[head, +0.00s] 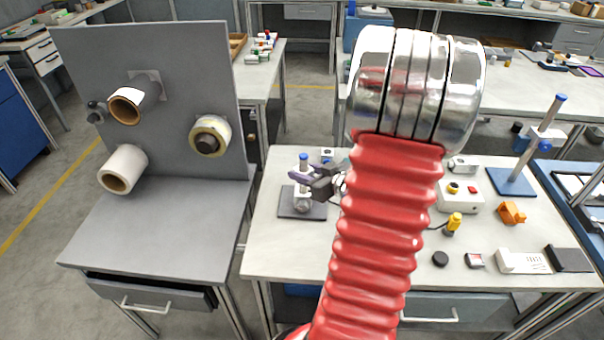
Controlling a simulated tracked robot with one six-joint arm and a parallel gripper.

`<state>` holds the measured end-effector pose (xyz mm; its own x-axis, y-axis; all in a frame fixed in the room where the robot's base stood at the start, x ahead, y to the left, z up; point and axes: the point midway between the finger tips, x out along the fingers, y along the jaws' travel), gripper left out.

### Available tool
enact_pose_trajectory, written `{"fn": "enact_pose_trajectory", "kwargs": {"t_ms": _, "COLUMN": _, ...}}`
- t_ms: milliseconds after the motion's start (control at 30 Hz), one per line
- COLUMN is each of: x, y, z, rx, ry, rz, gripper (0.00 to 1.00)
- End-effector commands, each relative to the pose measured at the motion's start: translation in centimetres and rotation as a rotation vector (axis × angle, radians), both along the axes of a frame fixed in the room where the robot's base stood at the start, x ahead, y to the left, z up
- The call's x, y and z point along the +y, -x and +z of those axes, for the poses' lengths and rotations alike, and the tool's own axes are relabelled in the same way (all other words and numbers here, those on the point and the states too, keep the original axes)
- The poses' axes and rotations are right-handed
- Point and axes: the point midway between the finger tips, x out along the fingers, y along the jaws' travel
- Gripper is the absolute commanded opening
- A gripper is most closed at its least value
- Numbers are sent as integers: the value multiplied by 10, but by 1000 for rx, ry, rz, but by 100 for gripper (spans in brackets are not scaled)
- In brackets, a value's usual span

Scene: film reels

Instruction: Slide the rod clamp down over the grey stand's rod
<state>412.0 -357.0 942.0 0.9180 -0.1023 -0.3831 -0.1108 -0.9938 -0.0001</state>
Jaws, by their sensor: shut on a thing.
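The grey stand (288,206) is on the left part of the light worktable. Its upright rod (304,166) has a blue top. My dark gripper (308,181) reaches in from the right, level with the rod. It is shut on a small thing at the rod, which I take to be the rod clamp. Purple and pale metallic parts show there, too small to separate clearly. The blue top shows above the jaws. I cannot tell whether the clamp is around the rod or in front of it. My red arm hides the middle of the table.
A blue stand (510,182) with a tall rod stands at the right. A white box (459,196), a yellow-topped tool (454,222), an orange part (512,212) and a black disc (440,259) lie nearby. A grey panel with reels (190,80) stands left. The table's front left is clear.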

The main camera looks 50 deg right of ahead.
Motion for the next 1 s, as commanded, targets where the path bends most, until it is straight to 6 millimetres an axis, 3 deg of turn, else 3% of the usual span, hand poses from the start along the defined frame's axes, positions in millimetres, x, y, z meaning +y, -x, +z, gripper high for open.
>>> {"fn": "enact_pose_trajectory", "kwargs": {"t_ms": 1000, "x": 0, "y": 0, "z": -33, "rx": 0, "ry": -1, "rz": 1, "gripper": 7}}
